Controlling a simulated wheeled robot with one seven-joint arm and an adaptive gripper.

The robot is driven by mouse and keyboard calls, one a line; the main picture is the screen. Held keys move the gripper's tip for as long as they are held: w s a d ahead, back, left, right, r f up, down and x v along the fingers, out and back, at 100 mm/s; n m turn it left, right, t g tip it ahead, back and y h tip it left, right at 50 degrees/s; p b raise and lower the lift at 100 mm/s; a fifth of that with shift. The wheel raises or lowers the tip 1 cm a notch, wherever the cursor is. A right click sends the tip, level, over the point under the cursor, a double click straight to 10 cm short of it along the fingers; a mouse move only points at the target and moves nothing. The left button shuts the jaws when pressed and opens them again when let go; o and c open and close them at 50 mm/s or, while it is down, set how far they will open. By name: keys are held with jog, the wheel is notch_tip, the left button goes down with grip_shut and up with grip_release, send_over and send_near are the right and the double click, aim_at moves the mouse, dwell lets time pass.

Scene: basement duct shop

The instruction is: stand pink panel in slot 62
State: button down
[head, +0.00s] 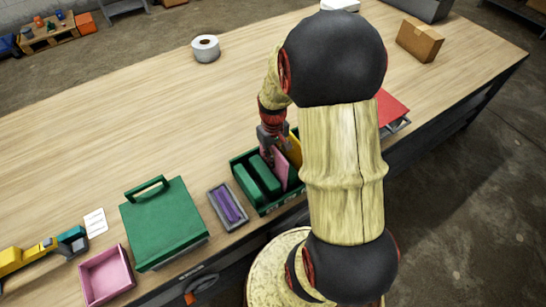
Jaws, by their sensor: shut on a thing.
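The pink panel (282,170) stands nearly upright in the dark green rack (279,206) on the table, between a green panel (264,174) and a yellow panel (295,150). My gripper (267,156) is at the top far edge of the pink panel and is shut on it. The fingertips are small and partly hidden. My arm covers the right part of the rack. No slot number can be read, so I cannot tell which slot the panel is in or whether it touches the bottom.
Left of the rack are a grey tray with purple pieces (228,206), a green case (162,224) and a pink box (107,276). A red item (391,107) lies to the right, partly behind my arm. The table's middle left is clear.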

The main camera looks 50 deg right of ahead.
jog(key=c, duration=1.8)
grip_release()
jog(key=shift+r, duration=0.1)
notch_tip(320, 180, up, 12)
jog(key=shift+f, duration=0.1)
